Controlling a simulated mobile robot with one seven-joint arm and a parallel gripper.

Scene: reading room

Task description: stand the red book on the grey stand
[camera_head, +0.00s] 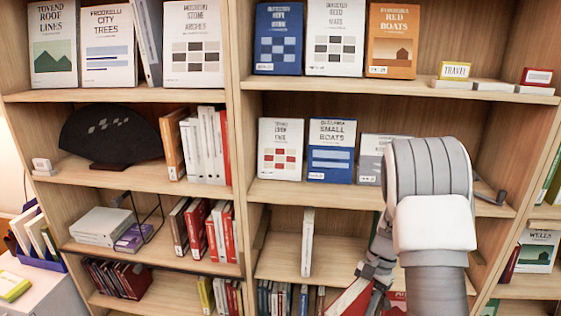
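A red book (347,301) with a pale edge shows tilted at the bottom of the view, right of centre. My gripper (373,280) is at its upper right end and appears shut on it. My arm hides part of the gripper, and the picture's lower edge cuts off the book. A dark grey piece (488,196) lies on the middle right shelf, partly behind my arm. I cannot tell whether it is the grey stand.
The middle right shelf (285,190) holds several upright books, including a blue one (330,150). Below it, one thin white book (307,242) stands with bare shelf beside it. A black fan (110,136) and a wire bookend (150,215) are on the left shelves.

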